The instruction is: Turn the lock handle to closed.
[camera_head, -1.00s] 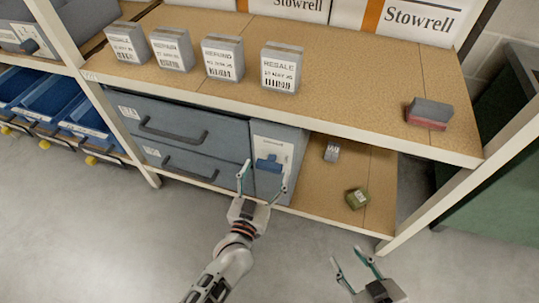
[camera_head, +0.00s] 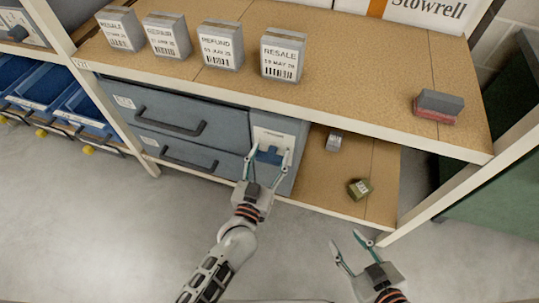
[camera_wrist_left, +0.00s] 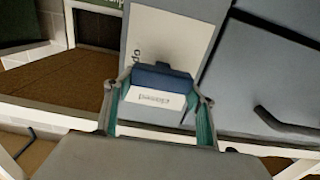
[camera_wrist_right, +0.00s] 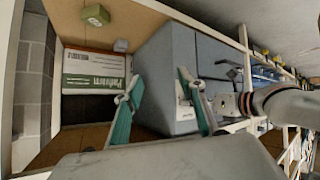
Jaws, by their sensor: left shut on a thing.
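The blue lock handle (camera_head: 270,154) sits on a light plate at the right end of the grey drawer cabinet (camera_head: 212,128). In the left wrist view the handle (camera_wrist_left: 160,76) lies between my left gripper's fingers, with a white label reading "Closed" (camera_wrist_left: 155,97) just below it and part of another word on the plate. My left gripper (camera_head: 268,162) is shut on the handle, fingers on either side of it; the exact contact is partly hidden. My right gripper (camera_head: 347,243) is open and empty, low over the floor to the right.
The shelf board (camera_head: 350,95) above the cabinet overhangs it and carries several labelled grey boxes and a grey-and-red block (camera_head: 437,106). Right of the cabinet, a small grey box (camera_head: 334,141) and a green box (camera_head: 359,188) lie on the lower shelf. The floor in front is clear.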

